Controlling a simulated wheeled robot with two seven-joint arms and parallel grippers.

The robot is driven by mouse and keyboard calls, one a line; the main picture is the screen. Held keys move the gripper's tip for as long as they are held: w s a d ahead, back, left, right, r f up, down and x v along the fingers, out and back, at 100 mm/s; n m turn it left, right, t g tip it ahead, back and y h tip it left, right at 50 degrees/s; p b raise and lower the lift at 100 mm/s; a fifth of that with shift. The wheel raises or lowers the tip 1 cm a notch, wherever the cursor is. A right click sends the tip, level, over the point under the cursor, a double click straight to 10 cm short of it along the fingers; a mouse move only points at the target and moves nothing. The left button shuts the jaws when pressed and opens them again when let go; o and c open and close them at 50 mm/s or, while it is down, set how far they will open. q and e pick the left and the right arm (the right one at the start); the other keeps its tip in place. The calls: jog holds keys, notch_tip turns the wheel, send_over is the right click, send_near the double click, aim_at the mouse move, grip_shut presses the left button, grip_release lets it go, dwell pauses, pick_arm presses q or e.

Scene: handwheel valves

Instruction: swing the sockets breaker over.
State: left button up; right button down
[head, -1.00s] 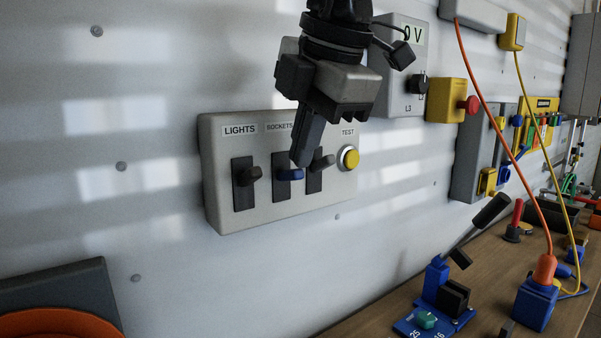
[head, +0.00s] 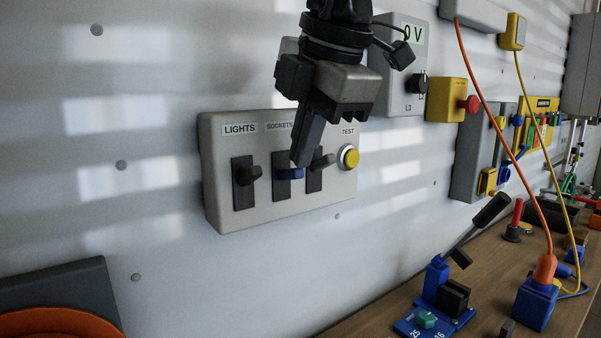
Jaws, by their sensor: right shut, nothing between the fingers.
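A grey breaker panel (head: 275,210) is fixed to the wall, with labels LIGHTS, SOCKETS and TEST. My right gripper (head: 302,160) comes down from above, shut and empty. The gripper partly covers the third label. My left gripper is not in view.
The lights breaker (head: 246,175) is at left, another dark lever (head: 322,162) close at right, then a yellow test button (head: 349,157). A 0 V box (head: 403,90) and a yellow box with red button (head: 446,100) stand right of my gripper. A wooden bench (head: 385,300) lies below.

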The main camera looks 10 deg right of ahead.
aim_at(303, 171)
jog(key=shift+f+b, duration=0.9)
jog(key=shift+f, duration=0.05)
notch_tip(303, 171, down, 2)
jog(key=shift+b, duration=1.05)
jog(key=shift+r, duration=0.1)
jog(key=shift+r, duration=0.1)
jog(key=shift+w+a+r+p, duration=0.1)
jog(key=shift+w+r+p, duration=0.2)
jog(key=shift+r+p, duration=0.55)
jog(key=shift+w+a+r+p, duration=0.1)
jog(key=shift+w+r+p, duration=0.15)
jog(key=shift+r+p, duration=0.6)
jog(key=shift+r, duration=0.1)
